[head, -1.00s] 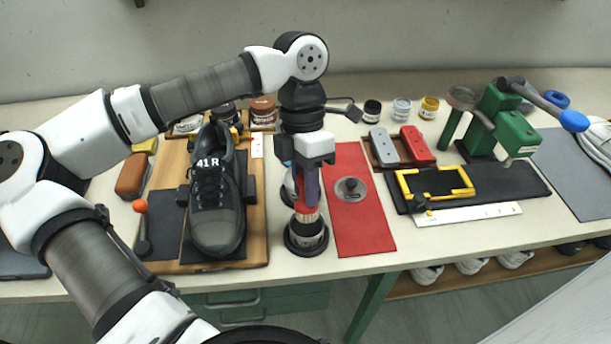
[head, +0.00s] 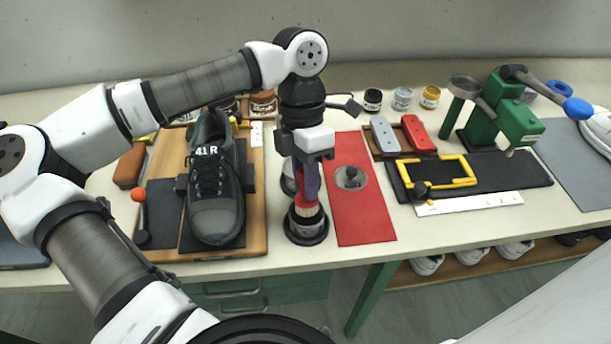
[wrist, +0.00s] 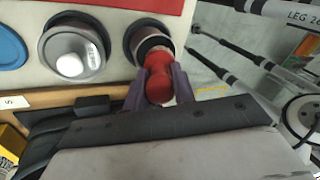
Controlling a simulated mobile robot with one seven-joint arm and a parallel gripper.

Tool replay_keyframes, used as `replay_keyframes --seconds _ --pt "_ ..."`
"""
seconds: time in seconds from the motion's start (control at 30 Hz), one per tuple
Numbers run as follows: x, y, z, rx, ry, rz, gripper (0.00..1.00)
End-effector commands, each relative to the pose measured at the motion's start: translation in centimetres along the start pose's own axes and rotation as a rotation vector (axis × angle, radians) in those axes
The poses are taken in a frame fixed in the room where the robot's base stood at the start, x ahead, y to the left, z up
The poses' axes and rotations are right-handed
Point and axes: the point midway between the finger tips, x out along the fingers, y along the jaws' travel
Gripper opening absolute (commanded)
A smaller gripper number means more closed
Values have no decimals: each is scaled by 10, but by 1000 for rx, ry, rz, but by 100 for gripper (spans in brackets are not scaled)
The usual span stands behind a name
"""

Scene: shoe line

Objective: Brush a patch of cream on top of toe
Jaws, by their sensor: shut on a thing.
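A black lace-up shoe (head: 215,200) marked 41 R sits on the wooden board, its grey toe toward the front edge. I see no distinct cream patch on the toe. My gripper (head: 308,186) is to the right of the shoe, shut on a brush with a red handle (head: 307,208). The brush points down at a dark round jar (head: 306,238), its bristle end at or in the jar's mouth. In the wrist view the red handle (wrist: 158,76) sits between the purple fingers, over the dark jar (wrist: 146,36). The bristle tip is hidden.
A silver-topped pot (wrist: 72,52) stands close behind the jar. A red mat (head: 365,215) with a round metal piece lies to the right. An orange-knobbed lever (head: 138,196) is left of the shoe. The table's front edge is close to the jar.

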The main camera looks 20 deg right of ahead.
Motion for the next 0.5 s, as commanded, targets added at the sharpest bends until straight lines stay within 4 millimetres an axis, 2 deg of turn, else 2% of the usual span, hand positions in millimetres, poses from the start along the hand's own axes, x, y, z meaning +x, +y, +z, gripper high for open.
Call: replay_keyframes --seconds 0.5 --pt "6 2 1 0 0 0 3"
